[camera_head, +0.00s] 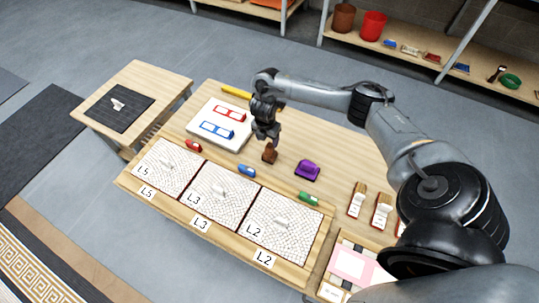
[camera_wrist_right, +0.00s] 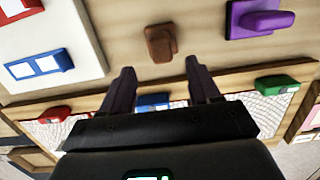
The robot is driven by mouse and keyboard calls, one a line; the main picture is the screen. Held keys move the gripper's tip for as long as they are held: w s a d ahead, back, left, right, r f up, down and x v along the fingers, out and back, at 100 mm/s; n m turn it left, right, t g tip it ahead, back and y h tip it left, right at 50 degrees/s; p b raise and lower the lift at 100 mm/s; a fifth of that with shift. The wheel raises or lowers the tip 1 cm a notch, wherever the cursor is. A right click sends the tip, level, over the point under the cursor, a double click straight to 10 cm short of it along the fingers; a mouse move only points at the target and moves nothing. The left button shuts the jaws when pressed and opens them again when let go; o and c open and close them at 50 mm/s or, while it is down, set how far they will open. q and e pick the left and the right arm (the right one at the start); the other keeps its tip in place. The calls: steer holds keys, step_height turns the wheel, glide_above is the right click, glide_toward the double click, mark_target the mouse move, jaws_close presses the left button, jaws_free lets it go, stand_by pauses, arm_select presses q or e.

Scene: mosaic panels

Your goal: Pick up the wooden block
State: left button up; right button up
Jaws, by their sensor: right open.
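The wooden block (camera_head: 269,153) is a small brown piece standing on the table behind the mosaic panels. It also shows in the right wrist view (camera_wrist_right: 160,44), at the top middle. My right gripper (camera_head: 268,138) hangs just above the block in the head view. In the right wrist view its two fingers (camera_wrist_right: 158,80) are spread apart with nothing between them, and the block lies beyond the fingertips. My left gripper is in neither view.
A purple block (camera_head: 308,170) stands right of the brown one. Red, blue (camera_head: 246,171) and green (camera_head: 309,198) pieces lie along the panels labelled L5, L3 and L2 (camera_head: 283,224). A white board (camera_head: 201,115) with red and blue frames lies to the left.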

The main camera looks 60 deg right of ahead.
mark_target(270, 145)
step_height(270, 145, down, 4)
steer(key=shift+d+r+b, duration=0.1)
steer(key=shift+b, duration=0.75)
steer(key=shift+s+d+f+b, duration=0.1)
steer(key=shift+d+f+b, duration=0.1)
steer(key=shift+f+b, duration=0.55)
steer(key=shift+d+f+b, duration=0.25)
steer(key=shift+f+b, duration=0.1)
steer(key=shift+f, duration=0.75)
steer(key=shift+s+d+f+b, duration=0.1)
steer(key=shift+d+f+b, duration=0.1)
steer(key=shift+f+b, duration=0.55)
steer(key=shift+w+f, duration=0.1)
steer(key=shift+c, duration=0.5)
steer(key=c, duration=0.9)
steer(key=shift+r+p, duration=0.2)
steer(key=shift+p, duration=0.15)
steer(key=shift+c, duration=0.2)
